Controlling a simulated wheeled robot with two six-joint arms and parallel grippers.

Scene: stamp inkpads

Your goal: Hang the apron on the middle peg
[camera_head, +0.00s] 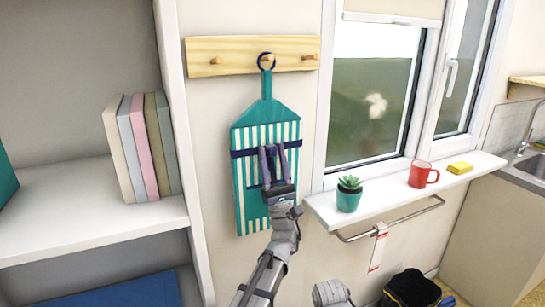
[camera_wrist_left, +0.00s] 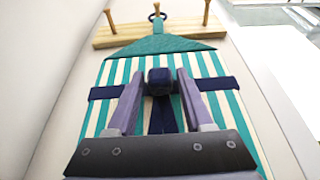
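The teal apron (camera_head: 265,121) with pale stripes hangs flat against the wall. Its dark blue ring (camera_head: 267,61) is around the middle peg (camera_head: 268,57) of the wooden rack; the ring also shows at that peg in the left wrist view (camera_wrist_left: 157,15). My left gripper (camera_head: 273,150) is in front of the apron's waist band. Its fingers (camera_wrist_left: 160,80) stand either side of a dark blue block on the band (camera_wrist_left: 160,76); whether they press on it is unclear.
The wooden peg rack (camera_head: 235,59) has free outer pegs. A windowsill (camera_head: 390,195) to the right holds a potted succulent (camera_head: 349,194), a red mug (camera_head: 420,174) and a yellow sponge (camera_head: 460,168). A towel rail (camera_head: 400,219) is below. A bookshelf (camera_head: 95,215) stands left.

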